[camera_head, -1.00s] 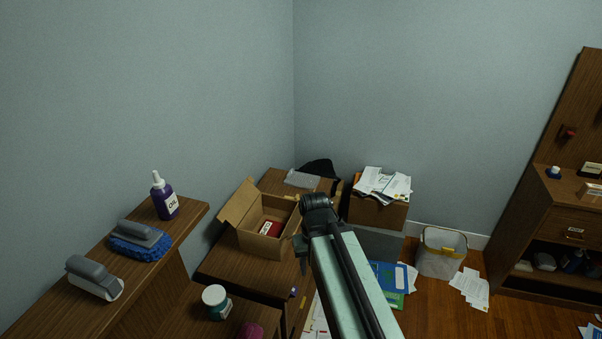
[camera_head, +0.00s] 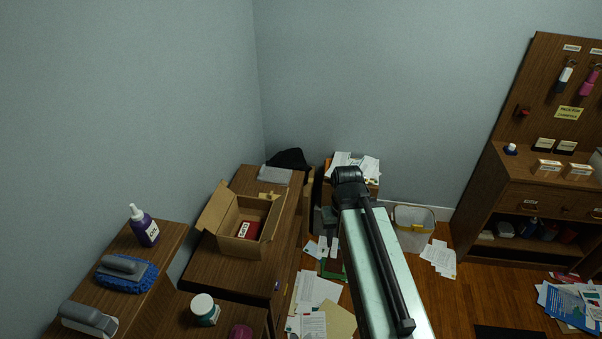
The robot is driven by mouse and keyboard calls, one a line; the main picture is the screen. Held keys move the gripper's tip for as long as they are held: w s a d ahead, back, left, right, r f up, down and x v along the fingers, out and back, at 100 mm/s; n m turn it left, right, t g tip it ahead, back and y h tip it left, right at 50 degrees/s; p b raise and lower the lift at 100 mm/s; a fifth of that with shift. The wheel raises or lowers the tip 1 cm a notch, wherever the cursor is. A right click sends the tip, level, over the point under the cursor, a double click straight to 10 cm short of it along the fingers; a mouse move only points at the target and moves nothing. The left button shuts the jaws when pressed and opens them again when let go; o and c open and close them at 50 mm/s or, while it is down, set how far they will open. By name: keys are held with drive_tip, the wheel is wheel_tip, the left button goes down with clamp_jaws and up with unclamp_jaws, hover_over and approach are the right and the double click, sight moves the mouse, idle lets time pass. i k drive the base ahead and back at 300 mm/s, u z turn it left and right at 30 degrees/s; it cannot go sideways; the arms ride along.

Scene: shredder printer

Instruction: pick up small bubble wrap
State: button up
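A flat, pale, translucent piece that looks like the small bubble wrap (camera_head: 275,175) lies at the far end of the wooden desk (camera_head: 215,281), near the corner of the room. My arm reaches out from the bottom right, and my gripper (camera_head: 334,216) is at its dark far end, to the right of the desk and apart from the wrap. The fingers are dark, small and partly hidden by the arm, so I cannot see whether they are open or shut.
An open cardboard box (camera_head: 222,238) with a red item stands on the desk. A purple oil bottle (camera_head: 146,228) and brushes stand on a higher surface at left. A paper-topped box (camera_head: 351,160), a waste bin (camera_head: 411,228) and loose papers (camera_head: 318,287) are around my arm.

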sight(271, 175)
drive_tip(key=z, duration=0.55)
drive_tip(key=i, duration=3)
drive_tip(key=u, duration=4.7)
